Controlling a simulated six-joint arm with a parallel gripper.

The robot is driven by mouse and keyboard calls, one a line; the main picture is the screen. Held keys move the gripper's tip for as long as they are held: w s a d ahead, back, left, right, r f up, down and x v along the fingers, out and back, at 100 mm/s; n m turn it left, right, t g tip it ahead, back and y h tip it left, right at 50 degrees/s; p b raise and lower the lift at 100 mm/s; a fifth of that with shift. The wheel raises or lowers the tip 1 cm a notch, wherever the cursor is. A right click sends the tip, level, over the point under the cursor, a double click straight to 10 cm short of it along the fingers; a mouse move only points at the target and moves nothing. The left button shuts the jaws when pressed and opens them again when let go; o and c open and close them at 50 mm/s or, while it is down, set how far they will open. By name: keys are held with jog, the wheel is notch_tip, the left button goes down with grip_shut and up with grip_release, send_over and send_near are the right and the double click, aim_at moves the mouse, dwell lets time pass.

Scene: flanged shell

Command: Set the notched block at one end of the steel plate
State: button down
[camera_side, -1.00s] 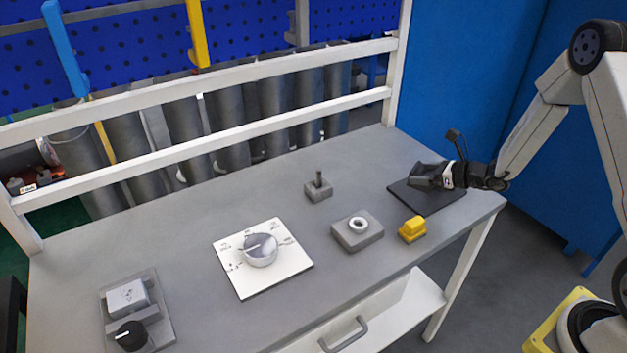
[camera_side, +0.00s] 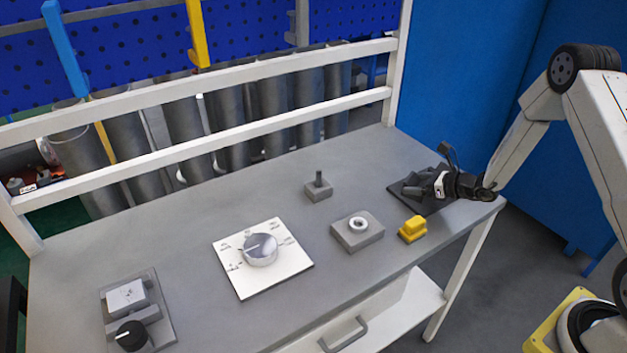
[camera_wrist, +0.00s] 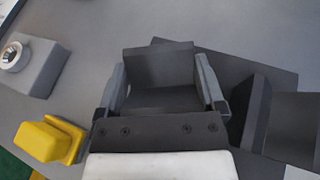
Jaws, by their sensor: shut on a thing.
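A dark grey block with a step or notch in it (camera_wrist: 160,65) stands between my gripper's two fingers in the wrist view. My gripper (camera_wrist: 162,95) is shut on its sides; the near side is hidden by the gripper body. A dark flat plate, seemingly the steel plate (camera_wrist: 236,66), shows beneath and behind the block. In the side view the plate (camera_side: 428,208) lies at the table's right end, with my gripper (camera_side: 415,187) low over it. I cannot tell whether the block touches the plate. A second dark angled piece (camera_wrist: 249,112) is close to the right finger.
A yellow stepped block (camera_side: 412,229) and a grey block with a white ring (camera_side: 358,231) lie left of the plate. A grey block with a peg (camera_side: 318,187), a white dial board (camera_side: 262,258) and a grey fixture (camera_side: 135,310) stand farther left. The table's right edge is close.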

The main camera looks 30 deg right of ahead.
jog(key=shift+f, duration=0.2)
dwell(0.3)
grip_release()
jog(key=shift+f, duration=0.15)
jog(key=shift+s+d+r, duration=0.25)
jog(key=shift+s+r, duration=0.1)
jog(key=shift+s, duration=0.1)
jog(key=v, duration=1.1)
jog(key=shift+a, duration=0.1)
